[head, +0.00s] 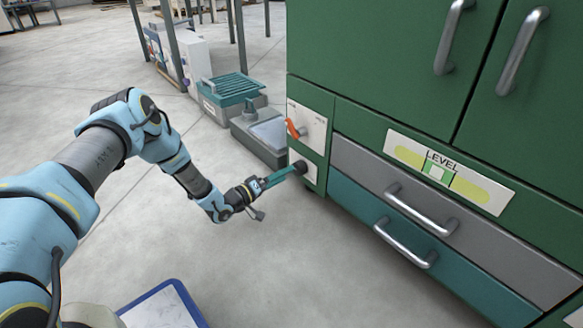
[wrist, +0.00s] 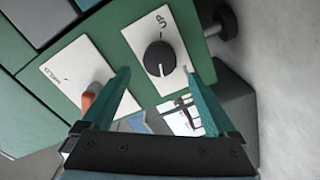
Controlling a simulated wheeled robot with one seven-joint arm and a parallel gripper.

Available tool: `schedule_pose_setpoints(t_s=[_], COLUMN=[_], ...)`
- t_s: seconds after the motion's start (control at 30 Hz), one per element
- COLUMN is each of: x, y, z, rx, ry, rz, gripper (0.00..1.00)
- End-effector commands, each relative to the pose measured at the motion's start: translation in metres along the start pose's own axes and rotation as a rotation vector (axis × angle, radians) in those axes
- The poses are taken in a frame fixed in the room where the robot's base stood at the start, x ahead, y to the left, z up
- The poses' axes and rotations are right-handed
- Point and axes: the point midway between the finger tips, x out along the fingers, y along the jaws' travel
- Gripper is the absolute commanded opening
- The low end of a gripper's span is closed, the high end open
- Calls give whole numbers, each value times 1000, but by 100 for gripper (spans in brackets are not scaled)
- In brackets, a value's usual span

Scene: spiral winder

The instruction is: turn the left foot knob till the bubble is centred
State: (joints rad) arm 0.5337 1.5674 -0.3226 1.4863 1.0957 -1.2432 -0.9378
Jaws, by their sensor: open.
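The black foot knob (wrist: 159,58) sits on a white plate marked UP, with a white pointer line on its face. In the head view the knob (head: 301,167) is low on the cabinet's left side. My gripper (wrist: 157,76) is open, with one teal finger on each side of the knob in the wrist view; I cannot tell whether they touch it. In the head view my gripper (head: 293,170) reaches the knob from the left. The level gauge (head: 478,190) has a yellow-green vial with a pale section near its middle, below the word LEVEL; the exact bubble offset is too small to tell.
An orange lever (head: 293,128) is on a white plate above the knob; it also shows in the wrist view (wrist: 88,97). Grey-and-teal units (head: 225,95) stand behind. The floor (head: 270,260) before the cabinet is clear.

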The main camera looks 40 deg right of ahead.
Motion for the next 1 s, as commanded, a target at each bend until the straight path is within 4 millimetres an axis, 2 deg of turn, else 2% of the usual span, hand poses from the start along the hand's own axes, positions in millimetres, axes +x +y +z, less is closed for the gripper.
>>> schedule_pose_setpoints(t_s=[0.03, 0.2, 0.33, 1.0], x=[-11, -39, -51, -56], y=[3, 2, 1, 1], z=[-2, -2, 0, -2], rx=[-3, -2, -1, 3], ry=[1, 1, -1, 0], rz=[-4, -2, 0, -4], gripper=[93, 93, 93, 93])
